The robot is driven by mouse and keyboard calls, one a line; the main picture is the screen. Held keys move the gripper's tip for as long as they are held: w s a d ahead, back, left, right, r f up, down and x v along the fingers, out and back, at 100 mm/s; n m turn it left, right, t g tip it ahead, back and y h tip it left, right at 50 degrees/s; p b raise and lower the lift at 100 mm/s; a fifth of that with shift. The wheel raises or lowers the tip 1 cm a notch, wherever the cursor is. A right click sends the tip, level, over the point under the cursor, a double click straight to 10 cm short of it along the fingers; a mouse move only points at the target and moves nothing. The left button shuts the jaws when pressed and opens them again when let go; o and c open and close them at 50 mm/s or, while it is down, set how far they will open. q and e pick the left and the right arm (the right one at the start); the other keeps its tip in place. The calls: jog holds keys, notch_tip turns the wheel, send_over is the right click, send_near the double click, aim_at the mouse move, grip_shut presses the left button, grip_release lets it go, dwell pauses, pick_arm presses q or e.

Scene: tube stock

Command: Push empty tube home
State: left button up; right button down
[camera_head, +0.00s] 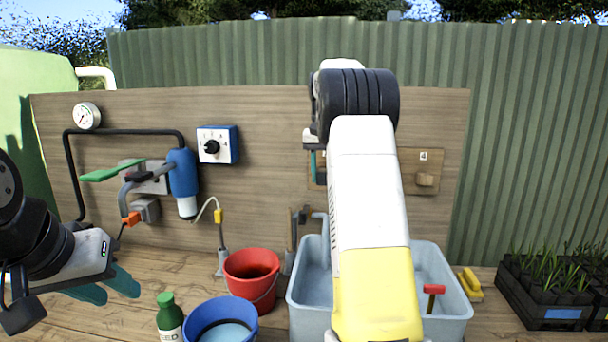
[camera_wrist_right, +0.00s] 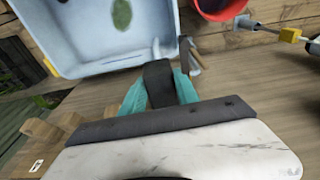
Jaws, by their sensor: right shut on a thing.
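My right gripper (camera_wrist_right: 160,88) is up at the wooden panel. In the right wrist view its teal fingers are shut on a dark, blunt piece (camera_wrist_right: 158,82); I cannot tell whether this is the empty tube. In the head view my right arm hides most of that gripper and what it holds; only a strip of teal finger (camera_head: 314,165) shows at the arm's left edge. My left gripper (camera_head: 120,290) is low at the left, empty, with its teal fingers apart. No other clear tube is visible.
A wooden peg (camera_head: 425,179) sits on a small board marked 4. Below are a pale blue tub (camera_head: 448,285), red bucket (camera_head: 252,275), blue bucket (camera_head: 222,318) and green bottle (camera_head: 169,318). A blue cylinder (camera_head: 182,180) with pipes is at left. Plant trays (camera_head: 550,308) stand at right.

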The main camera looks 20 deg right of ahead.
jog(key=shift+w+d+f, duration=0.2)
jog(key=shift+w+d, duration=0.15)
jog(key=shift+w, duration=0.45)
jog(key=shift+w+d+f, duration=0.15)
jog(key=shift+w+d, duration=0.2)
jog(key=shift+w, duration=0.4)
jog(key=shift+w+d, duration=0.1)
jog(key=shift+d, duration=0.05)
dwell(1.0)
jog(key=c, duration=0.8)
grip_release()
jog(key=shift+c, duration=0.2)
jog(key=shift+s+a+r, duration=0.1)
jog(key=shift+s+r, duration=0.05)
jog(key=shift+r, duration=1.15)
jog(key=shift+s+a+r, duration=0.1)
jog(key=shift+s+r, duration=0.05)
jog(key=shift+r, duration=1.1)
jog(key=shift+s+a+r, duration=0.1)
jog(key=shift+s+r, duration=0.05)
jog(key=shift+r, duration=1.15)
